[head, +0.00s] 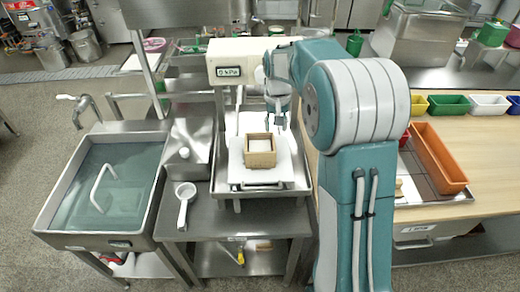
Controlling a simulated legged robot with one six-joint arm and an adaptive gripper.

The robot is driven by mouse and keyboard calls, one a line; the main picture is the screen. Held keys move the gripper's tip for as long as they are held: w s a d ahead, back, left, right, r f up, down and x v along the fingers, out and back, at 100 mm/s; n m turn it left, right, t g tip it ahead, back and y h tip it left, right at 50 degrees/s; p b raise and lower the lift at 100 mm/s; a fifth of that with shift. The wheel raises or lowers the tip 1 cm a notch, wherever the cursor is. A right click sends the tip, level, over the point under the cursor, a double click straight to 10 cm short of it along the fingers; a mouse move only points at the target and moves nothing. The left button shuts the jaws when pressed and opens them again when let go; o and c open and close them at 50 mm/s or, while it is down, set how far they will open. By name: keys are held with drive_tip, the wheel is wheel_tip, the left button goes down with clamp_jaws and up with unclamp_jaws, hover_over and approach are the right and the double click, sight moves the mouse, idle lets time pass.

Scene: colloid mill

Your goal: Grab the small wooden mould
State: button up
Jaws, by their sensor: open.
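The small wooden mould (260,160) is a square light-brown box with a white inside or filling. It sits upright on a white board or cloth (232,172) on the metal press stand, left of my arm. My gripper (279,122) hangs pointing down beyond the mould's back right corner, open. It appears apart from the mould. The gripper is small in the picture, and its exact height above the board is hard to judge.
The press head (236,62) reads 0 kPa and overhangs the stand behind the mould. A water-filled sink (58,212) is at left. A white ladle (185,200) lies on the steel table. An orange tray (437,160) and coloured bins are on the wooden counter (490,150) at right.

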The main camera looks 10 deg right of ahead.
sight(274, 141)
wheel_tip(274, 141, down, 7)
drive_tip(key=shift+w+a+r, duration=0.15)
clamp_jaws()
